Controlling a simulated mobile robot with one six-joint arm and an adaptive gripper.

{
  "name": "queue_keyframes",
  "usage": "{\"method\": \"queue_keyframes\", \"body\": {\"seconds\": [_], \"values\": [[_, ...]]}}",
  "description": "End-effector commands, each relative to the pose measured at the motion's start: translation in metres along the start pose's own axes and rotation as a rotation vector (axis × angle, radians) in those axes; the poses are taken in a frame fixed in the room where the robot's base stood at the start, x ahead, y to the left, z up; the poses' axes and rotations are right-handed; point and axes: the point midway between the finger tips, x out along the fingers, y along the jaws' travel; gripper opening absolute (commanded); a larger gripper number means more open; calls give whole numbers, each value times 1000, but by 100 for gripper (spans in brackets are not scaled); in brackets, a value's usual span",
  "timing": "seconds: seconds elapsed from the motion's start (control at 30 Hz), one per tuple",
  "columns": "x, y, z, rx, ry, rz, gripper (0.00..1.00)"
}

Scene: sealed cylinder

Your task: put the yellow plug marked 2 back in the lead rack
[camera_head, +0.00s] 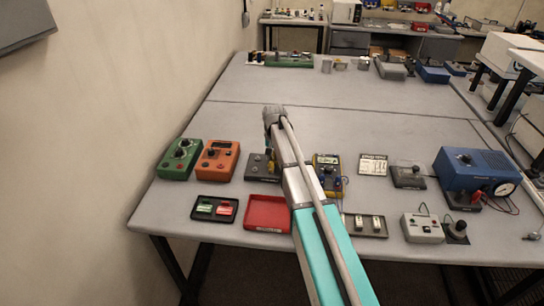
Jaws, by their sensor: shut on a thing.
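My gripper (270,152) points down over the dark grey box (256,168) near the middle of the front table, partly hidden by my arm. It is shut on a small yellow thing, which looks like the yellow plug (270,156). Its mark is too small to read. I cannot tell whether the plug touches the box below. A long green stand (290,62) with small yellow, white and dark items is at the table's far left end. I cannot tell if it is the lead rack.
Green (180,160) and orange (214,160) instruments stand left of my gripper. A yellow meter (328,174) with leads is to the right. A red tray (266,222) and black tray (232,203) lie in front. The table's middle (350,110) is clear.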

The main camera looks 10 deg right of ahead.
Motion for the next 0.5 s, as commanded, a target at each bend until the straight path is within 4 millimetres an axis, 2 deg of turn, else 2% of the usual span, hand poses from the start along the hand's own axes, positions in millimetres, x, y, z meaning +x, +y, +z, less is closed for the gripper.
{"method": "queue_keyframes", "body": {"seconds": [0.07,0.1,0.3,0.5], "values": [[2,0,0,0,0,0,0],[1,0,0,0,0,0,37],[1,0,0,0,0,0,72],[1,0,0,0,0,0,72]]}}
